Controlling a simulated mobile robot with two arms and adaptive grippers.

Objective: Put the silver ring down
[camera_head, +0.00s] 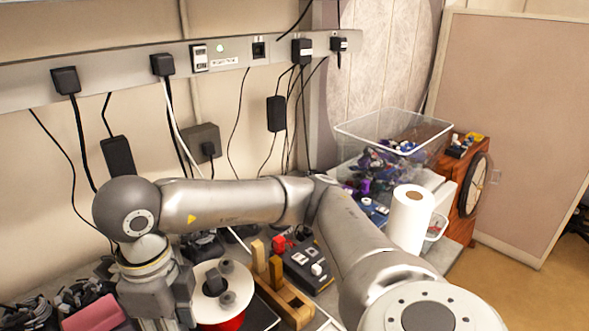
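I cannot make out a silver ring clearly in the head view. My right arm comes in from the lower right, bends at the back and reaches left. My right gripper (160,307) points down at the lower left, just left of a white disc (240,284) with a red underside. The disc carries a dark peg and small grey round pieces. The gripper's fingertips are hidden or cut off by the bottom edge, so its opening and anything in it cannot be told. My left gripper is not in view.
A wooden block holder (290,302) and a dark box with switches (306,265) stand right of the disc. A pink block (92,317) and dark clutter lie at the left. A paper roll (409,219) and a clear bin (380,130) stand at the right. Cables hang along the wall.

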